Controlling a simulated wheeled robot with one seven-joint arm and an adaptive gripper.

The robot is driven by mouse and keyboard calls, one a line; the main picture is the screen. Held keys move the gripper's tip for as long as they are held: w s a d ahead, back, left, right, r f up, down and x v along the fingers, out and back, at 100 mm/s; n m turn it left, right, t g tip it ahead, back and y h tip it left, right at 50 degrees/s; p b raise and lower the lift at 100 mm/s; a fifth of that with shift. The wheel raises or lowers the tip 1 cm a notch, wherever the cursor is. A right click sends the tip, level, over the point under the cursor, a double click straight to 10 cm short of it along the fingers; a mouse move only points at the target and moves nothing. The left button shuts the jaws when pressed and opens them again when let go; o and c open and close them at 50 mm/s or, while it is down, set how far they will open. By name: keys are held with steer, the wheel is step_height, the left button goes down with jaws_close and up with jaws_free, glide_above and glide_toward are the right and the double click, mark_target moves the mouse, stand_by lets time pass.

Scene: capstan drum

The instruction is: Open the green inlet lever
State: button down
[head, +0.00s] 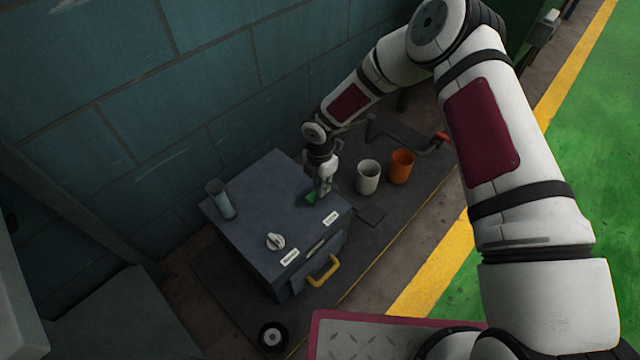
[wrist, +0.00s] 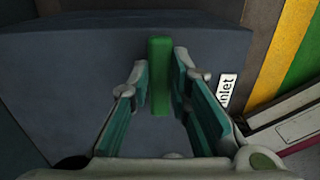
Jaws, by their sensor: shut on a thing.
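The green inlet lever (head: 311,198) stands on top of a dark grey box (head: 255,195), near its right side. In the wrist view the lever (wrist: 160,75) is an upright green bar between my two fingers. My gripper (head: 319,188) is shut on the lever, and its fingertips (wrist: 162,60) lie on either side of it. In the head view the fingers hide part of the lever. A white label (wrist: 227,92) reading "Inlet" lies to the right of the lever in the wrist view.
A white knob (head: 275,241) and a grey cylinder (head: 220,199) are on the box top. A yellow handle (head: 323,271) is on its front. A wall (head: 200,80) rises behind.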

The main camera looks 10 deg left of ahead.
steer(key=m, duration=0.1)
steer(key=s+m, duration=0.1)
steer(key=m, duration=0.1)
steer(key=d+m, duration=0.1)
steer(key=m, duration=0.1)
steer(key=shift+s+d, duration=0.1)
steer(key=shift+s, duration=0.15)
steer(key=m, duration=0.2)
steer(key=s+m, duration=0.1)
steer(key=m, duration=0.3)
steer(key=shift+s+d+b, duration=0.15)
steer(key=shift+s+b, duration=0.15)
steer(key=shift+s, duration=0.1)
steer(key=m, duration=0.1)
steer(key=s+m, duration=0.1)
steer(key=m, duration=0.1)
steer(key=shift+s, duration=0.15)
steer(key=shift+s+a+m, duration=0.2)
steer(key=shift+s+m, duration=0.05)
steer(key=shift+m, duration=0.75)
steer(key=shift+s+a+m, duration=0.2)
steer(key=shift+s+m, duration=0.05)
steer(key=shift+m, duration=0.75)
steer(key=c, duration=1.5)
jaws_free()
